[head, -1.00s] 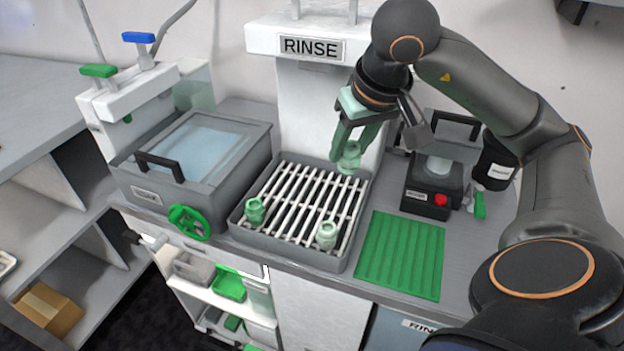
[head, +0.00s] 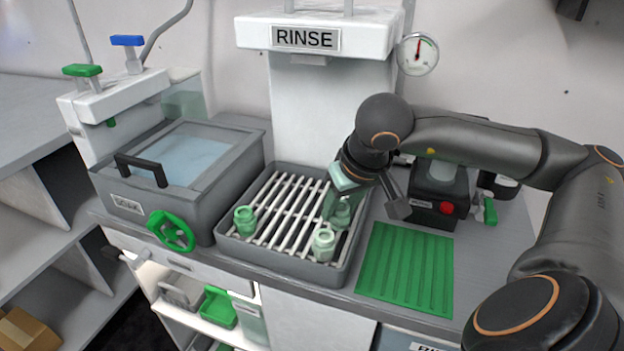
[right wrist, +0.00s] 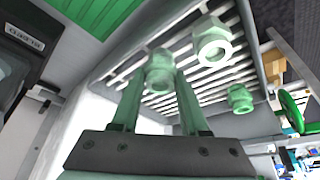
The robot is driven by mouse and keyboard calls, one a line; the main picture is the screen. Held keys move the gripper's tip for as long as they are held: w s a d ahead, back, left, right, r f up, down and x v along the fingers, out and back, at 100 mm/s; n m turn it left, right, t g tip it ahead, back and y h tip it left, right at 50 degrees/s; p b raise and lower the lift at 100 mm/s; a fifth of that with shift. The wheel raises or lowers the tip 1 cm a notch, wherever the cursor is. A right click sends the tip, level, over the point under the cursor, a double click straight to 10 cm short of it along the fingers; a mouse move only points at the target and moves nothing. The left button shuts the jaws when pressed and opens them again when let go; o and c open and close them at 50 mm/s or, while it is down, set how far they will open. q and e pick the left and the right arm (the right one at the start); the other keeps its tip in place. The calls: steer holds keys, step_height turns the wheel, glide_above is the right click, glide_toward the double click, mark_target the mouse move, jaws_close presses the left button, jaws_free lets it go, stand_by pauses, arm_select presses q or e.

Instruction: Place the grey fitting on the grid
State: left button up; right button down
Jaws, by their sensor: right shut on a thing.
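My right gripper (head: 334,208) is over the right part of the grid (head: 283,213), shut on a pale grey-green fitting (head: 342,214). In the right wrist view this fitting (right wrist: 160,74) sits between the two fingertips, over the white bars. Whether it touches the bars I cannot tell. A second pale fitting (head: 323,244) stands on the grid close in front of the held one. It also shows in the right wrist view (right wrist: 212,44). A third, greener fitting (head: 245,221) stands at the grid's left. My left gripper is out of view.
A grey lidded bath (head: 185,165) with a green handwheel (head: 171,231) adjoins the grid tray on the left. A ribbed green mat (head: 406,268) lies bare to the right. Behind it stands a dark device with a red button (head: 447,208). The rinse column (head: 318,115) rises behind the grid.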

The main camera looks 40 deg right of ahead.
steer(key=w, duration=0.2)
steer(key=w+d+p, duration=0.1)
steer(key=w, duration=0.2)
steer(key=w+d+p, duration=0.1)
steer(key=w, duration=0.1)
steer(key=shift+w+d+r, duration=0.1)
steer(key=shift+w+d, duration=0.05)
steer(key=shift+w, duration=0.1)
steer(key=shift+w+d, duration=0.1)
steer(key=shift+w, duration=0.35)
steer(key=w, duration=0.2)
steer(key=w+d, duration=0.1)
steer(key=shift+f, duration=0.3)
steer(key=shift+s+f, duration=0.15)
steer(key=shift+f, duration=0.45)
steer(key=shift+c, duration=2.4)
jaws_free()
steer(key=shift+o, duration=0.3)
